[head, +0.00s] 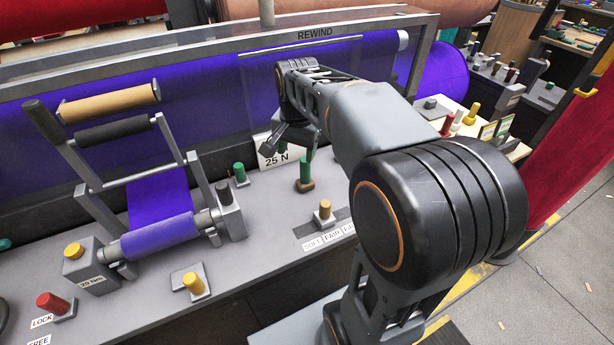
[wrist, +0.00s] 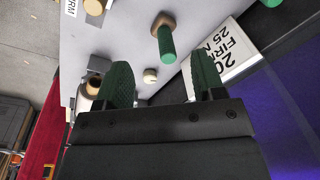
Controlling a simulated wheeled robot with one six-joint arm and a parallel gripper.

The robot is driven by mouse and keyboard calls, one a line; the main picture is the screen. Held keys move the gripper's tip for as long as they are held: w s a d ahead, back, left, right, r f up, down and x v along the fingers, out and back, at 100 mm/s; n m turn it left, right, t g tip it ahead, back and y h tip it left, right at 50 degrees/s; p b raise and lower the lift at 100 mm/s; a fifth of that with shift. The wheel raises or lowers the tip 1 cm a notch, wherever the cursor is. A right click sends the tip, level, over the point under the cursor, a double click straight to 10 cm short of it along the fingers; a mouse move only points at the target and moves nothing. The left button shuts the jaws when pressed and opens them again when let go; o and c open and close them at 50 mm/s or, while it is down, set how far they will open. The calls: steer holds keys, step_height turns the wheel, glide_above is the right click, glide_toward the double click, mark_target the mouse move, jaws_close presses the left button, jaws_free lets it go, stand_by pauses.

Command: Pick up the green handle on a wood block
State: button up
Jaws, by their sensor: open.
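The green handle (head: 305,166) stands upright on a small round wood block (head: 305,185) on the grey bench top. It also shows in the wrist view (wrist: 166,44), with its wood block (wrist: 163,20) at its far end. My gripper (head: 290,146) is open and empty, beside and above the handle in the head view. In the wrist view its two green ribbed fingers (wrist: 162,78) are spread wide, and the handle shows beyond the tips, between their lines. No contact is visible.
Another green handle (head: 239,172) on a grey block stands to the left. The "25 N" sign (head: 272,156) is close behind. A purple felt roll (head: 160,235) in its frame fills the left.

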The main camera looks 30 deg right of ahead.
mark_target(305, 167)
steer(key=w+d+m+g, duration=0.1)
steer(key=w+d+m, duration=0.4)
steer(key=w, duration=0.1)
steer(key=shift+m, duration=0.4)
step_height(305, 167, down, 7)
steer(key=shift+b, duration=0.3)
steer(key=shift+w+d+f, duration=0.1)
steer(key=shift+w+f, duration=0.05)
steer(key=shift+f, duration=3.15)
jaws_close()
